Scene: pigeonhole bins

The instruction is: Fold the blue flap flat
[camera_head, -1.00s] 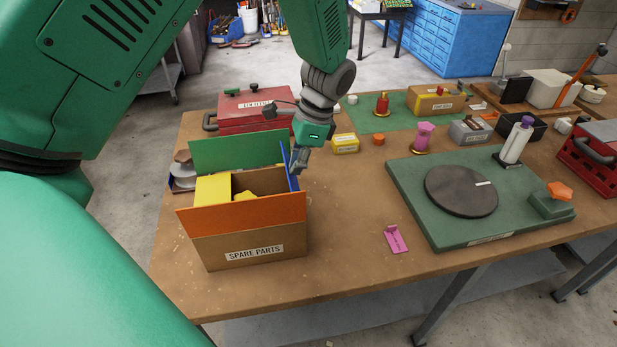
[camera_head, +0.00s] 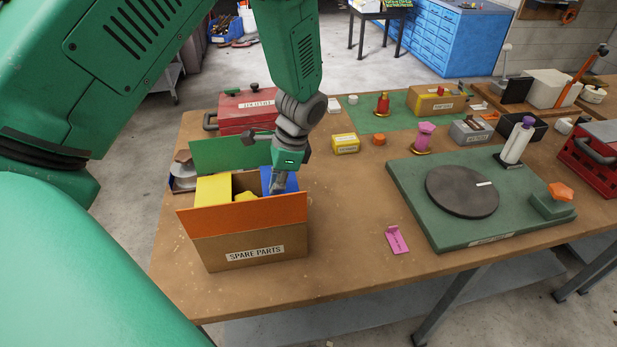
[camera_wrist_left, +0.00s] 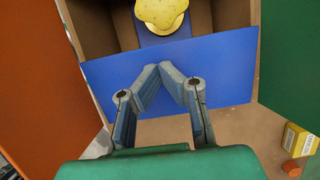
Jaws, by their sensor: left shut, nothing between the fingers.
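The cardboard box (camera_head: 240,247) labelled SPARE PARTS stands on the workbench. Its blue flap (camera_head: 291,180) is on the right side and leans inward over the opening. In the left wrist view the blue flap (camera_wrist_left: 225,70) spans the middle, tilted, with part of the opening visible beyond it. My left gripper (camera_head: 277,188) is shut and empty at the blue flap. Its fingertips (camera_wrist_left: 163,68) overlap the flap's face; I cannot tell how firmly they touch. The right gripper is out of view.
The orange flap (camera_head: 240,213) and green flap (camera_head: 225,155) stand up at the box's front and back. The yellow flap (camera_head: 212,188) is at the left. A lobed yellow object (camera_wrist_left: 160,12) lies inside.

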